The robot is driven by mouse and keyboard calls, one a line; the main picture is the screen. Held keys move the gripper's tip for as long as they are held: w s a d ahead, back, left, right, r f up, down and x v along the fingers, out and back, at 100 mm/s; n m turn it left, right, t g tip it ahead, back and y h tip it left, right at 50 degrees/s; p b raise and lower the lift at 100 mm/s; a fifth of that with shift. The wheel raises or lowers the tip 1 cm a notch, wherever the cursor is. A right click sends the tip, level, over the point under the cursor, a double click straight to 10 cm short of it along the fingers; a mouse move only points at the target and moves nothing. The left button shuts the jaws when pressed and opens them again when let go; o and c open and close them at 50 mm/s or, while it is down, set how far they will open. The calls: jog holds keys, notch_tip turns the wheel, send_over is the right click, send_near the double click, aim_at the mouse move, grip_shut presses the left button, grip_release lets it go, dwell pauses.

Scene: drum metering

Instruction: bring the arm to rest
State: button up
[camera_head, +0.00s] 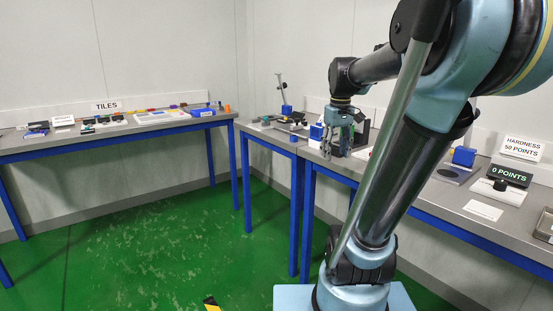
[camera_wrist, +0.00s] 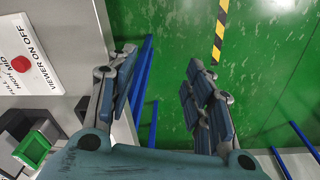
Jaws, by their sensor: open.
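My gripper (camera_head: 338,150) hangs over the front part of the right-hand bench (camera_head: 400,190) in the head view, fingers pointing down. In the wrist view my gripper (camera_wrist: 161,68) shows its two fingers spread apart with nothing between them. Between and beyond the fingers are the bench's blue frame and the green floor (camera_wrist: 270,60). My arm reaches from the lower right of the head view up and over to the gripper. It hides part of the right-hand bench.
The left bench (camera_head: 130,128) holds tiles and small items. Open green floor (camera_head: 150,235) lies between benches.

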jog(key=s+f+m+t, duration=0.1)
jog(key=s+f+m, duration=0.2)
jog(key=s+f, duration=1.3)
notch_tip(320, 180, down, 3)
jog(key=shift+s+a+f+m, duration=0.1)
jog(key=shift+s+a+m, duration=0.25)
jog(key=shift+a+m, duration=0.05)
